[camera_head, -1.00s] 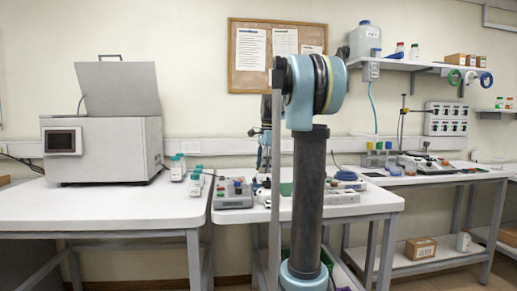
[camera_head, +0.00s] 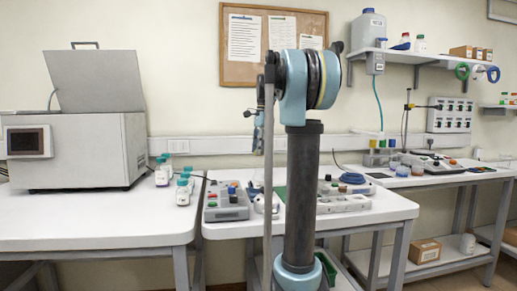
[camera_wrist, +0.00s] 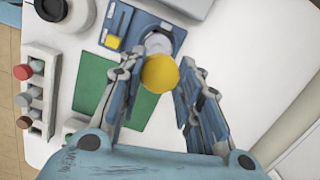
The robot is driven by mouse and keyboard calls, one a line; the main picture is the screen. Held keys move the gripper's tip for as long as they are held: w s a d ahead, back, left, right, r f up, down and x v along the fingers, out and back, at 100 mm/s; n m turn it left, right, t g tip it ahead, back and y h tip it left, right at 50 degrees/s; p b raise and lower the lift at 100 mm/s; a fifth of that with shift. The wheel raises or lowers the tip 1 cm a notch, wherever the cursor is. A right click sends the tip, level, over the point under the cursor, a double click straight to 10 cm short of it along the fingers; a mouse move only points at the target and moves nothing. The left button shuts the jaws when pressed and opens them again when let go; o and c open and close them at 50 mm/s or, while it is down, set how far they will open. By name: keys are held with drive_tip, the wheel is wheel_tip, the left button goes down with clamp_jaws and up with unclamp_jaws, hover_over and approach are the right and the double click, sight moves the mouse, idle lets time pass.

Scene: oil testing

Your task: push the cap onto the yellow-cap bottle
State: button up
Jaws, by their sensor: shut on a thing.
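In the wrist view, a round yellow cap (camera_wrist: 160,73) sits between the fingertips of my gripper (camera_wrist: 159,75). The gripper is shut on it. Just past the cap, a pale round thing (camera_wrist: 158,43) shows in a dark blue fixture (camera_wrist: 175,32); the cap partly covers it, and I cannot tell whether it is the bottle. I cannot tell whether the cap touches it.
A green mat (camera_wrist: 92,88) lies beside the fixture on the white table (camera_wrist: 230,50). A rack (camera_wrist: 40,92) with red and brown tops stands at left. In the head view, several teal-capped bottles (camera_head: 183,190) stand near a grey machine (camera_head: 75,150).

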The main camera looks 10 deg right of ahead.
drive_tip(key=shift+a+f, duration=0.2)
drive_tip(key=shift+f, duration=2.4)
drive_tip(key=shift+s+f, duration=0.1)
drive_tip(key=shift+f, duration=0.05)
idle(0.4)
drive_tip(key=o, duration=0.8)
drive_tip(key=shift+c, duration=0.2)
drive_tip(key=o, duration=0.5)
